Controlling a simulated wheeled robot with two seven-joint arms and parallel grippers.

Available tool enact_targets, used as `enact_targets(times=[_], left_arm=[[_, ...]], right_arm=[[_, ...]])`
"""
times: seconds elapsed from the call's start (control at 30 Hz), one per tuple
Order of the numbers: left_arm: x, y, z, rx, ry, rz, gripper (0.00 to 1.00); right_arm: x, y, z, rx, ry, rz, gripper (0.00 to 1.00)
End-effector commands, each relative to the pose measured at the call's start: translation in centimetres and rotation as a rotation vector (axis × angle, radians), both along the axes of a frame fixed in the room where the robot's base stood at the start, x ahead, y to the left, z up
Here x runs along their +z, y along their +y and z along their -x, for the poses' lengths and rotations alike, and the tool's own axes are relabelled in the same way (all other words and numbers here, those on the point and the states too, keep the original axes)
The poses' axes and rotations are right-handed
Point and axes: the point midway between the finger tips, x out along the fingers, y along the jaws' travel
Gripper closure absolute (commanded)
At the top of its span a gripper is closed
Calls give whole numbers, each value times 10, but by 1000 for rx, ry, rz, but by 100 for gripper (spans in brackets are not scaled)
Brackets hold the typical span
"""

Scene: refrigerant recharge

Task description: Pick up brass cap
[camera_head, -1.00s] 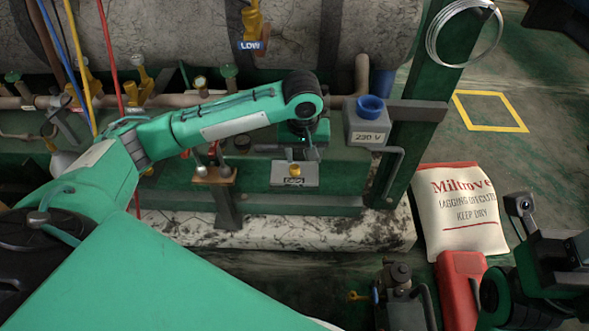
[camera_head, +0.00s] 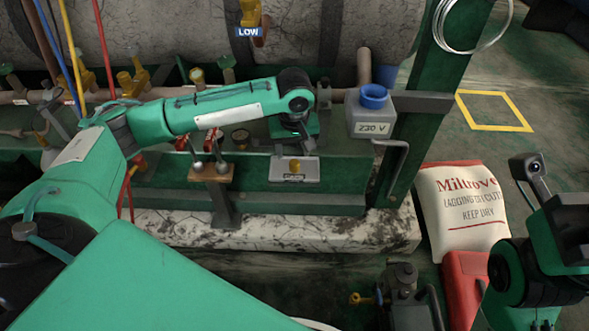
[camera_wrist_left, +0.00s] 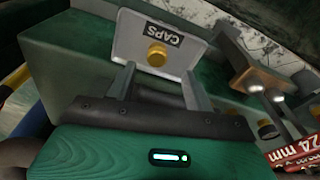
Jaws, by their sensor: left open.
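The brass cap (camera_head: 295,165) sits on a small grey tray (camera_head: 310,173) in the head view. In the left wrist view the cap (camera_wrist_left: 157,54) is a ridged round brass piece, beside the label CAPS on the tray (camera_wrist_left: 127,42). My left gripper (camera_head: 293,149) is open and empty, just behind and above the tray in the head view. In the left wrist view its two fingers (camera_wrist_left: 159,80) are spread and point toward the tray, with the cap between their lines, just beyond the tips. My right arm shows at the right edge, but its fingers do not.
A wooden block with metal pegs (camera_head: 209,172) stands left of the tray. A grey 230 V box (camera_head: 371,118) with a blue ring and a green post (camera_head: 427,90) stand to the right. Pipes and brass valves (camera_head: 133,82) run behind.

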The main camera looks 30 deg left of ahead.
Motion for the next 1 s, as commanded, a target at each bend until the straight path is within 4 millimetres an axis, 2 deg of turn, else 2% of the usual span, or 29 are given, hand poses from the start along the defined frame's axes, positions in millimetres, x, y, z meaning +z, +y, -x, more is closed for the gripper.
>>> enact_targets(times=[0.17,0.6,0.97,1.0], left_arm=[[-8,0,-1,0,-1,-1,48],[-51,-1,-6,0,1,-1,48],[-54,0,-7,-1,0,0,48],[-54,0,-7,-1,0,0,53]], right_arm=[[-1,0,1,3,-7,-4,56],[9,-8,8,17,-59,-57,56],[13,-9,9,20,-62,-62,56],[13,-9,9,20,-62,-62,56]])
